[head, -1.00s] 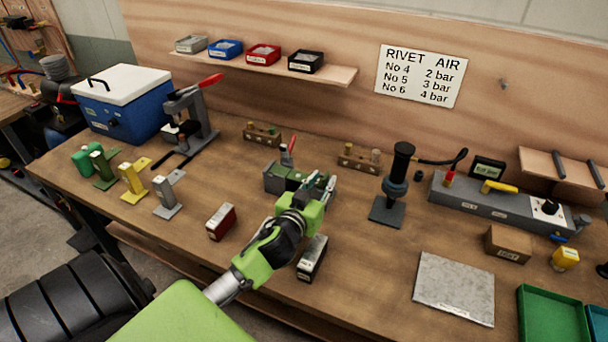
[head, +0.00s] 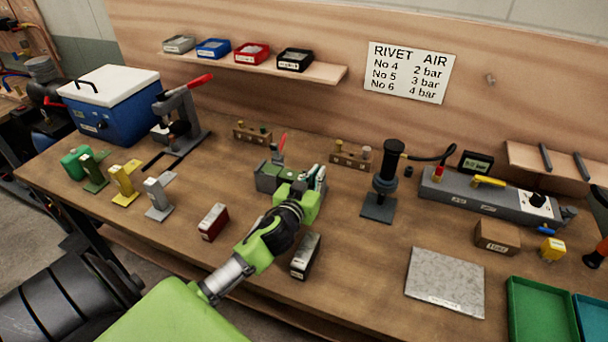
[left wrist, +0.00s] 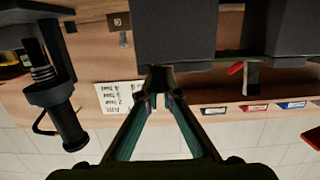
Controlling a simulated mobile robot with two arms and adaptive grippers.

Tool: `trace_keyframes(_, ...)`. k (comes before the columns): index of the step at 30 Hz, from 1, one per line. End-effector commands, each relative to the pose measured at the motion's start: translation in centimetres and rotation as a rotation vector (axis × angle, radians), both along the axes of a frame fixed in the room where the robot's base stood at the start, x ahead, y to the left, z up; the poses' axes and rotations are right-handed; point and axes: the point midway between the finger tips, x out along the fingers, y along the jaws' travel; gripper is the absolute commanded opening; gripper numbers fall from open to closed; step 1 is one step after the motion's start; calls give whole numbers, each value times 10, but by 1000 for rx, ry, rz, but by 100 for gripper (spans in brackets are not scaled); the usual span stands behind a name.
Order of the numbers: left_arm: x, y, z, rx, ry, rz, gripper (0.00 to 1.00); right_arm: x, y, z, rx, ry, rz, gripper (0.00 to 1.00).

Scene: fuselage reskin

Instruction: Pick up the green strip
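A flat green piece (head: 287,174), which looks like the green strip, lies on a small grey fixture (head: 264,184) with a red lever near the middle of the bench. My left gripper (head: 316,176) is at the fixture's right end, fingers pointing toward the back wall. The gripper hides part of that end. In the left wrist view its two fingers (left wrist: 161,104) stand apart with a narrow gap and no strip visible between them. A green angled stand (head: 95,172) is at the bench's left. My right gripper is not in view.
A red-dark box (head: 213,221) and a black-and-white box (head: 305,256) stand close to my left arm. A black upright tool (head: 385,180) is right of the gripper. A grey plate (head: 445,281) lies front right.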

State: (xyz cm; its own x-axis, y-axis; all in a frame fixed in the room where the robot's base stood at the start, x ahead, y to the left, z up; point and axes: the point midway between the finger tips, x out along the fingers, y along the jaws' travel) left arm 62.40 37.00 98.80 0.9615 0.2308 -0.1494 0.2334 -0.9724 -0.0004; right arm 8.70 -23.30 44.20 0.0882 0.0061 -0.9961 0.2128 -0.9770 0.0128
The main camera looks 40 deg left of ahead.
Motion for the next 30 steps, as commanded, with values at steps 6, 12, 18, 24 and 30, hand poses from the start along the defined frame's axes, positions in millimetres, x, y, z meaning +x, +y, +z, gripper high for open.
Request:
trace_keyframes(6,0,0,9,1,-3,0,0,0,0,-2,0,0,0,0)
trace_keyframes(12,-4,0,37,1,-4,-1,0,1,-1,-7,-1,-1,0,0)
trace_keyframes(18,-38,-5,75,1,-4,-3,0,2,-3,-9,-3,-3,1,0)
trace_keyframes(24,-81,-11,101,-1,0,-3,0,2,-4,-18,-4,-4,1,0)
trace_keyframes(30,-118,-15,119,0,-1,-1,0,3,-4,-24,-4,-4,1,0)
